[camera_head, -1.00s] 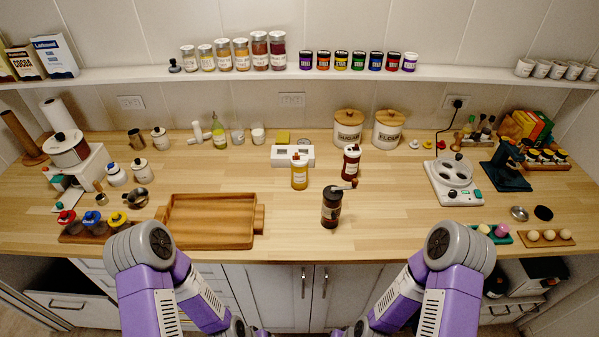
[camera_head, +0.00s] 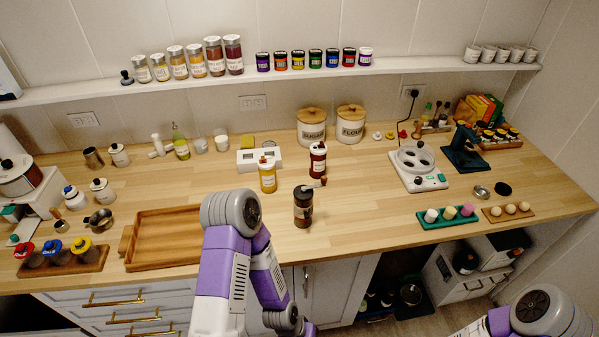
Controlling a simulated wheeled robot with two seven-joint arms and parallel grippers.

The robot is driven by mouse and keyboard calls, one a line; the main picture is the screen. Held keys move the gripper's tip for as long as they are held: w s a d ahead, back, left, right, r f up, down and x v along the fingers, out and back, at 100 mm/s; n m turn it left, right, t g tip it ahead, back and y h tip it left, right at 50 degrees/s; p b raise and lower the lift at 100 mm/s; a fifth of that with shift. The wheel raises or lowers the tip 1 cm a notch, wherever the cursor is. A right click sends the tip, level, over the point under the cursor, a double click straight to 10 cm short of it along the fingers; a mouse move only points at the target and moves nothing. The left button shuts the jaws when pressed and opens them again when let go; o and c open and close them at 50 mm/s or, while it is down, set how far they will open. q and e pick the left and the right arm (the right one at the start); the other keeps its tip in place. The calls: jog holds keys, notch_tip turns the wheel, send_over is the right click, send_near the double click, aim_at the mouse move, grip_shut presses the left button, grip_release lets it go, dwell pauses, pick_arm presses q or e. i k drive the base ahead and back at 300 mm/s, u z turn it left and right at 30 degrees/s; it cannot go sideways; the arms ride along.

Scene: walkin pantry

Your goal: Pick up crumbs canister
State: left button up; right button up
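I cannot read the word crumbs on any label, so I cannot tell for sure which canister it is. Two large cream canisters with wooden lids, the sugar canister (camera_head: 311,129) and the flour canister (camera_head: 350,126), stand at the back of the counter. Smaller white lidded canisters stand at the left: one at the back (camera_head: 119,156), one in front of it (camera_head: 103,191), and a blue-topped one (camera_head: 74,199). Their labels are too small to read. Neither gripper is in view; only purple and grey links of my arms show at the bottom.
A wooden tray (camera_head: 133,256) lies at the front left. A dark grinder (camera_head: 303,208), a yellow bottle (camera_head: 267,177) and a red-brown bottle (camera_head: 317,160) stand mid-counter. A white appliance (camera_head: 420,181) stands at the right.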

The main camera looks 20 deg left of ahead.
aim_at(267, 171)
jog(key=i, duration=0.2)
jog(key=u, duration=0.9)
